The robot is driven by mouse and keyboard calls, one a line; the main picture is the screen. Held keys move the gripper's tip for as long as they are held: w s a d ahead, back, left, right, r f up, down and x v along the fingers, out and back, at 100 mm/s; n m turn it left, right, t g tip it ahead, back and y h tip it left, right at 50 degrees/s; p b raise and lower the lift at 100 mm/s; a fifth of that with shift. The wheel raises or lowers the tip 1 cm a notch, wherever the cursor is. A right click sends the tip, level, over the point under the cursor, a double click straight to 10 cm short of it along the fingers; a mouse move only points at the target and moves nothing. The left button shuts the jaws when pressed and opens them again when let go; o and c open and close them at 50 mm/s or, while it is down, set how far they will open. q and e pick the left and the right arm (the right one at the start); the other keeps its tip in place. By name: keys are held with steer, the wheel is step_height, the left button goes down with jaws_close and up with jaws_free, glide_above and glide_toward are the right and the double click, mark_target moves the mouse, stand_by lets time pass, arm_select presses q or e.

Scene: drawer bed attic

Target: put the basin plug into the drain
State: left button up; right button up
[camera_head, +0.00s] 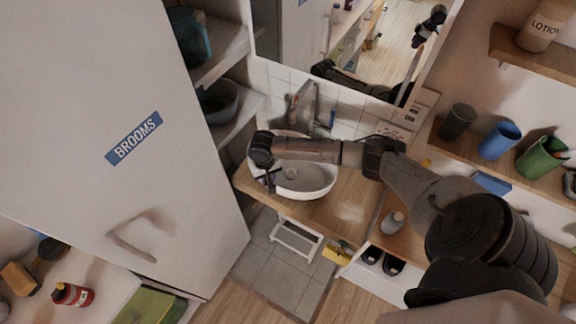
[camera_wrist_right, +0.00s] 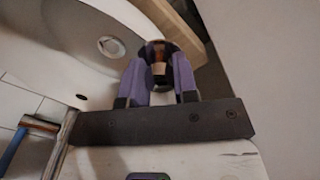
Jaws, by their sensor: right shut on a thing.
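The white oval basin (camera_head: 318,181) is set in the wooden counter below the mirror. Its round metal drain (camera_head: 290,173) shows in the head view and also in the right wrist view (camera_wrist_right: 110,46), where it looks open. My right gripper (camera_head: 270,181) reaches in from the right and is over the left side of the basin. In the right wrist view its purple fingers (camera_wrist_right: 160,75) are shut on a small dark and brown piece, seemingly the basin plug (camera_wrist_right: 158,62). The plug is apart from the drain, to its right in that view. My left gripper is not in view.
A metal tap (camera_head: 302,103) stands behind the basin. A tall white cabinet marked BROOMS (camera_head: 120,120) and shelves are to the left. Cups, including a blue cup (camera_head: 499,141), stand on a shelf at right. The counter (camera_head: 350,212) right of the basin is mostly clear.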

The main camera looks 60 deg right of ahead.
steer(key=s+d+f+m+p, duration=0.1)
steer(key=s+d+f+p, duration=0.15)
steer(key=s+d, duration=0.4)
steer(key=s+d+f+m+p, duration=0.1)
steer(key=s+d+p, duration=0.2)
steer(key=s+d, duration=0.4)
steer(key=w+f+b, duration=0.2)
steer(key=w+b, duration=0.2)
steer(key=b, duration=0.1)
steer(key=w+f+b, duration=0.3)
steer(key=b, duration=0.3)
steer(key=w+d+f+b, duration=0.1)
steer(key=w+f+b, duration=0.1)
steer(key=w+b, duration=0.2)
steer(key=shift+w+d+f+b, duration=0.15)
steer(key=shift+w+b, duration=0.15)
steer(key=shift+b, duration=0.9)
steer(key=shift+w+b, duration=0.45)
steer(key=shift+b, duration=0.15)
steer(key=shift+f, duration=0.1)
step_height(320, 180, down, 4)
steer(key=b, duration=0.5)
steer(key=shift+b, duration=0.3)
